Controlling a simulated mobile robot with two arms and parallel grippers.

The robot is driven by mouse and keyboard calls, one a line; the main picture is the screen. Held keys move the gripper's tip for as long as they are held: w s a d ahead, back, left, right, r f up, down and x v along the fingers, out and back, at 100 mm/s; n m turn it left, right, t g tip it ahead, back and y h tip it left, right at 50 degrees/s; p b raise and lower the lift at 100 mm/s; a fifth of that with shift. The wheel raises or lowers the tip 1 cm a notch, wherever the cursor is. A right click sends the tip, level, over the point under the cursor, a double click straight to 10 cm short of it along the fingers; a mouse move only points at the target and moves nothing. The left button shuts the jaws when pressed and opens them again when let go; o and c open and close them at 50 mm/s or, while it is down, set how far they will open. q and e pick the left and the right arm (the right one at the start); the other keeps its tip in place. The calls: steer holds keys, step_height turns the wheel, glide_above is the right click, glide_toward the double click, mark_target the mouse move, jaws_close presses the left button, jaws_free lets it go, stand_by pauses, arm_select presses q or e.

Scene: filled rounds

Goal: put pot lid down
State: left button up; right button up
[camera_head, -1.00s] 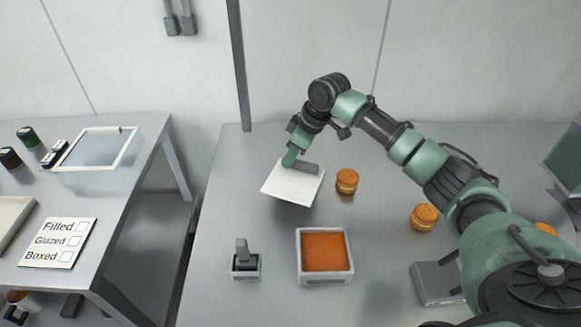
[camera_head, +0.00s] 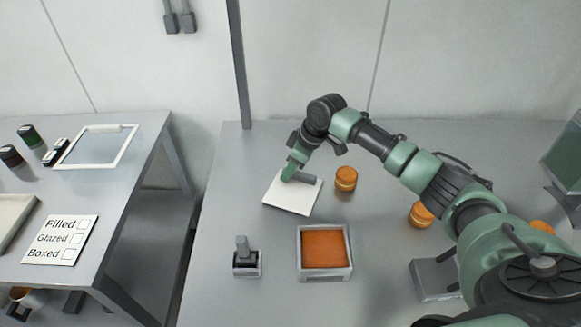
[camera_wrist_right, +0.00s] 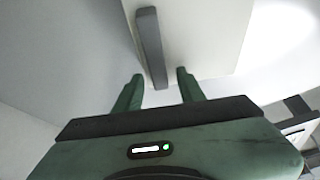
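The pot lid (camera_head: 290,200) is a white square plate with a grey bar handle (camera_head: 301,178). It lies flat on the table behind the pot. The pot (camera_head: 325,275) is a square white-grey box with orange filling, uncovered. My right gripper (camera_head: 288,178) is at the lid's handle. In the right wrist view the gripper (camera_wrist_right: 160,78) has its fingers apart on either side of the near end of the handle (camera_wrist_right: 150,45), with gaps showing; the white lid (camera_wrist_right: 200,40) is beyond. My left gripper is not in view.
A small grey holder with a dark-handled tool (camera_head: 245,263) stands left of the pot. A side table at left holds a "Filled, Glazed, Boxed" card (camera_head: 60,241).

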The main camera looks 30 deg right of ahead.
steer(key=shift+r, duration=0.1)
steer(key=b+v, duration=0.1)
steer(key=v, duration=1.1)
steer(key=shift+b, duration=0.4)
steer(key=shift+s, duration=0.1)
